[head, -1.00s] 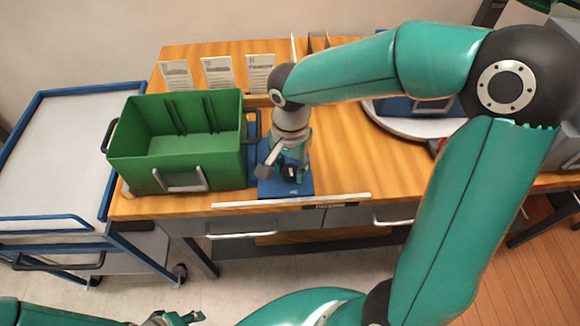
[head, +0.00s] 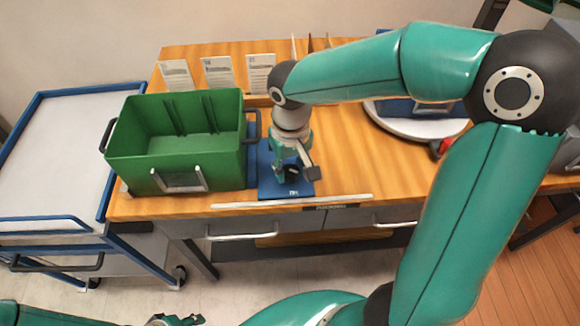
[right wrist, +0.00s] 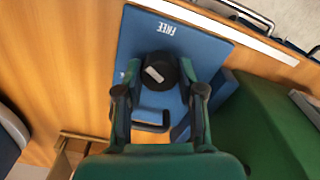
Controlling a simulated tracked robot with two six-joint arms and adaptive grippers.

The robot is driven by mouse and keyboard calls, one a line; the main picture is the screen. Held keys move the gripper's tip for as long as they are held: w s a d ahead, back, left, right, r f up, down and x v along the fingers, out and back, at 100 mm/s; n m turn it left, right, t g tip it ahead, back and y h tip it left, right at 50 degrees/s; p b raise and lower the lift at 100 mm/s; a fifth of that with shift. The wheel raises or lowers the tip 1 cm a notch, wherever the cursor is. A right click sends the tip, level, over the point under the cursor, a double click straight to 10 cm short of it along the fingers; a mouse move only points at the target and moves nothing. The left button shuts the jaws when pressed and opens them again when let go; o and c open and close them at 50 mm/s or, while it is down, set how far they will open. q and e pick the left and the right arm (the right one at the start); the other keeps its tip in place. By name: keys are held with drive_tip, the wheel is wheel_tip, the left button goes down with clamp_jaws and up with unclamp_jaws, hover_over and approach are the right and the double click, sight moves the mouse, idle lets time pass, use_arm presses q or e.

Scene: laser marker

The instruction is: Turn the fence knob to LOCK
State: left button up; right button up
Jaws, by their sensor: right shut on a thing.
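The fence knob (right wrist: 160,85) is a round black knob with a short white mark on its top, on a blue plate (right wrist: 150,40). The word FREE is printed on the plate near its edge in the right wrist view. The white mark lies slantwise and does not point straight at FREE. My right gripper (right wrist: 158,76) is shut on the knob, one finger on each side. In the head view my right gripper (head: 290,172) reaches down over the blue plate (head: 301,190) and mostly hides the knob. My left gripper (head: 178,319) is low in the head view, partly cut off.
A green bin (head: 170,170) stands left of the plate, close to my right gripper. Several white cards (head: 218,74) stand at the back of the wooden table (head: 345,160). A white round base (head: 420,125) is at the right. A blue-framed cart (head: 60,150) stands left.

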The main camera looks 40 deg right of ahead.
sight(290, 169)
drive_tip(key=n, duration=0.6)
drive_tip(key=shift+w+r+n, duration=0.15)
drive_tip(key=shift+n, duration=0.15)
drive_tip(key=n+p, duration=0.1)
drive_tip(key=n, duration=0.4)
drive_tip(key=shift+n, duration=0.3)
drive_tip(key=o, duration=1.1)
drive_tip(key=shift+o, duration=0.2)
wheel_tip(290, 169, up, 12)
